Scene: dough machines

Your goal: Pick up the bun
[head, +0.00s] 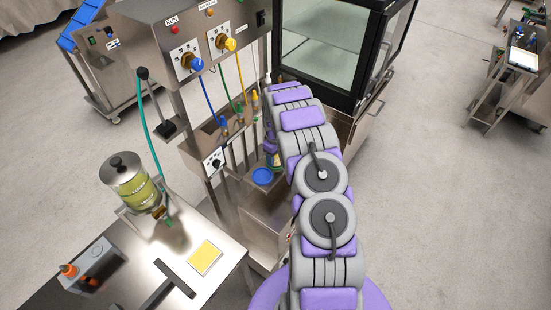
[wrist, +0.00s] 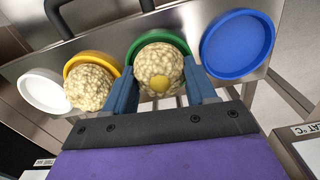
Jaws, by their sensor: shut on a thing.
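In the wrist view, my gripper (wrist: 161,92) has its two blue fingers on either side of a round, pale, lumpy bun (wrist: 159,65) with a yellow spot on it. My gripper is shut on this bun, which shows against the green dish (wrist: 146,46). I cannot tell whether the bun still touches the dish. A second bun (wrist: 90,88) sits at the yellow dish (wrist: 86,61), left of my gripper. In the head view my arm reaches toward the machine, and my gripper and the held bun are mostly hidden there.
An empty blue dish (wrist: 238,44) lies to the right and an empty white dish (wrist: 43,91) to the left. The blue dish also shows in the head view (head: 262,176). A steel machine with knobs (head: 205,50) and a glass cabinet (head: 325,45) stand close to my arm.

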